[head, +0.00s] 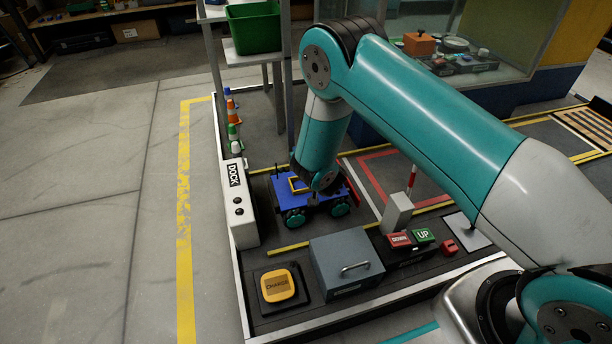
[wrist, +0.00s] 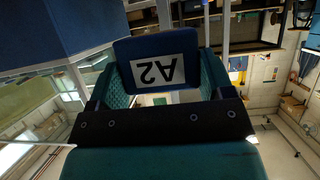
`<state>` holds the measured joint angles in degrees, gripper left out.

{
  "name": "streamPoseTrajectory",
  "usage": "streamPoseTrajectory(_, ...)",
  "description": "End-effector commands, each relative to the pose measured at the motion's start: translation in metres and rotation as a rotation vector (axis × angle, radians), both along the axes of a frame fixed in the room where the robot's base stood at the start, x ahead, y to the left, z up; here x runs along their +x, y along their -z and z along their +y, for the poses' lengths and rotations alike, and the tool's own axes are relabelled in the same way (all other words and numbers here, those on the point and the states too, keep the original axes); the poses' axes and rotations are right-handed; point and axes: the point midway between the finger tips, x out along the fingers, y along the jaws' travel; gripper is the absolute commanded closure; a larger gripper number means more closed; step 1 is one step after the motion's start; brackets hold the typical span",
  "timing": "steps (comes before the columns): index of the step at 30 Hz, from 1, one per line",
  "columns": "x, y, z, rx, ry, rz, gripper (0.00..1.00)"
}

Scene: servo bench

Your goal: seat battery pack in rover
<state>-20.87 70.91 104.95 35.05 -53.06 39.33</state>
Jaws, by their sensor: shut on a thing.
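The rover (head: 285,199) is blue with teal-rimmed wheels and stands on the dark bench near the dock. A yellow frame-like part (head: 297,185) shows on its top. My gripper (head: 322,183) is low over the rover's right part in the head view; its fingertips are hard to make out there. In the wrist view my gripper (wrist: 157,78) is shut on a blue pack (wrist: 185,48) with a white label reading A2, upside down in the picture. Teal fingers flank the pack. Whether the pack touches the rover cannot be told.
A white DOCK box (head: 240,207) stands left of the rover. In front are a yellow CHARGE button (head: 278,286), a grey box with a handle (head: 345,263), and DOWN (head: 400,240) and UP (head: 424,235) buttons. A grey post (head: 397,212) stands to the right. Small cones (head: 233,118) line the left edge.

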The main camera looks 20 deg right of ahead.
Motion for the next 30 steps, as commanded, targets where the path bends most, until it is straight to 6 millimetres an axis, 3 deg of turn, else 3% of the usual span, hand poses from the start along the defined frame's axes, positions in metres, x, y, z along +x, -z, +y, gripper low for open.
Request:
streamPoseTrajectory(1,0.004,0.009,0.001,0.001,-0.005,-0.003,0.55)
streamPoseTrajectory(11,0.005,0.023,0.002,-0.002,-0.013,0.0,0.55)
streamPoseTrajectory(24,0.005,0.066,0.002,-0.002,-0.013,-0.001,0.55)
streamPoseTrajectory(30,0.005,0.073,0.002,-0.002,-0.013,0.0,0.55)
